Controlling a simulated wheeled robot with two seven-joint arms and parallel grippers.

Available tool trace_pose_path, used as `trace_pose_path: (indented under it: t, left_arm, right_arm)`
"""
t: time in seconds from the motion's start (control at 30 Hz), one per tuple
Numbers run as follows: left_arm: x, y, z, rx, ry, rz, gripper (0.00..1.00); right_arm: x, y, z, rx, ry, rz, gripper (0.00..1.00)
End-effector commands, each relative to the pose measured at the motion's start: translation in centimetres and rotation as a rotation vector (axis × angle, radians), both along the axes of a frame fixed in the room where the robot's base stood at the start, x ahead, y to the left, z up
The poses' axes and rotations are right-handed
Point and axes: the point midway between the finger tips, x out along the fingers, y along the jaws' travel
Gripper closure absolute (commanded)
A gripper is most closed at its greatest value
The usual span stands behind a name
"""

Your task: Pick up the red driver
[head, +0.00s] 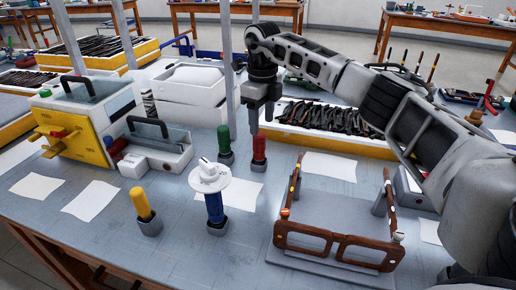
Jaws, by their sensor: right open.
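The red driver (259,148) stands upright in a small grey holder on the table, right of the green driver (223,141). My right gripper (261,128) points down directly above the red driver, with its fingertips close to the top of the handle. It is open; whether the fingers reach around the handle top is hard to tell. My left gripper is not in view.
A yellow driver (141,203) and a blue one (214,207) under a white disc stand in front. Brown eyeglass frames (336,247) rest on a stand at the front right. A tray of dark pieces (322,118) lies behind. Grey posts rise behind the drivers.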

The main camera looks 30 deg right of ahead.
Motion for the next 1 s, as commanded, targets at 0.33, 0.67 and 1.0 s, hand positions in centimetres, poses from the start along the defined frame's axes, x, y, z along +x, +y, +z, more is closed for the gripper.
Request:
trace_pose_path:
  t: [0.33, 0.67, 1.0]
  left_arm:
    - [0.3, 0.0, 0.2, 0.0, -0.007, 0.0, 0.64]
    - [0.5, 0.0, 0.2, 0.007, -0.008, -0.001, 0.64]
    - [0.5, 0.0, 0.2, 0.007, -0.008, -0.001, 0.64]
  right_arm:
    - [-0.1, 0.2, -3.4, 0.001, 0.002, 0.001, 0.45]
    - [-0.1, 0.7, -7.7, 0.002, 0.0, 0.0, 0.45]
    - [-0.1, 0.7, -8.1, 0.002, -0.001, 0.001, 0.61]
